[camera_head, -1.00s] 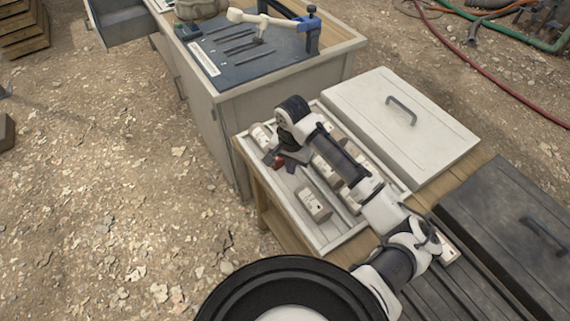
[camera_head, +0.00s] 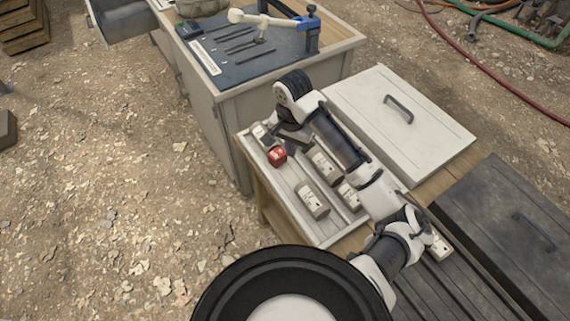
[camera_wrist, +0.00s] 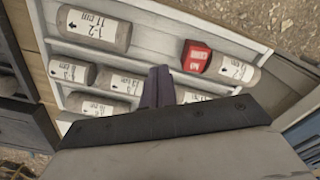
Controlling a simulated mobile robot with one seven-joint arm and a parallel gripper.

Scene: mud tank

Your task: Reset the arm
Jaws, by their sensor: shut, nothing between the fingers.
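My gripper (camera_head: 292,137) hangs below the bent wrist of my arm, over the back part of a white tray (camera_head: 318,236). In the wrist view its two dark fingers (camera_wrist: 157,88) are together, with nothing held between them.
Several grey labelled cylinders (camera_head: 312,199) lie in the tray's rows. A white lid with a handle (camera_head: 399,108) lies right of the tray. A dark lidded box (camera_head: 510,215) is at lower right. A cabinet with a blue clamp (camera_head: 311,32) stands behind.

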